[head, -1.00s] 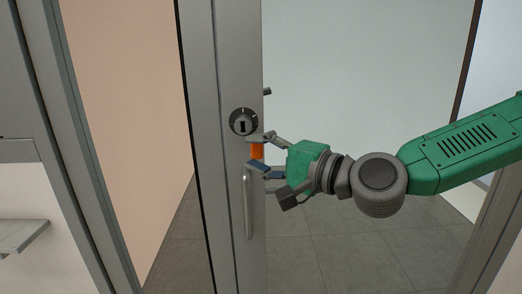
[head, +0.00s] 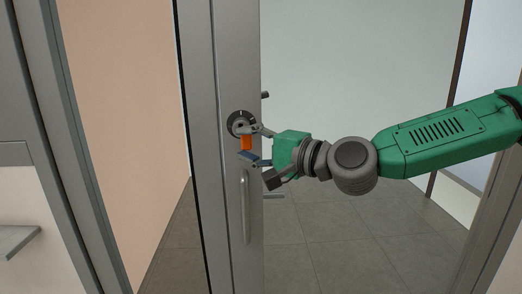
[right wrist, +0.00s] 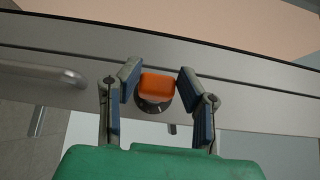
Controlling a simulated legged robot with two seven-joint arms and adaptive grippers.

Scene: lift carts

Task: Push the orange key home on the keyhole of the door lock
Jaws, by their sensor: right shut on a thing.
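The orange key (head: 246,143) is between the fingers of my right gripper (head: 249,145), which is shut on it. In the head view the key overlaps the lower edge of the round dark door lock (head: 239,121). In the right wrist view the key (right wrist: 157,86) covers much of the lock (right wrist: 152,107), whose lower rim shows below it. The keyhole is mostly hidden by the key and upper finger. I cannot tell whether the key's tip touches or enters it. My left gripper is not in view.
Open floor (head: 340,240) lies right of the door.

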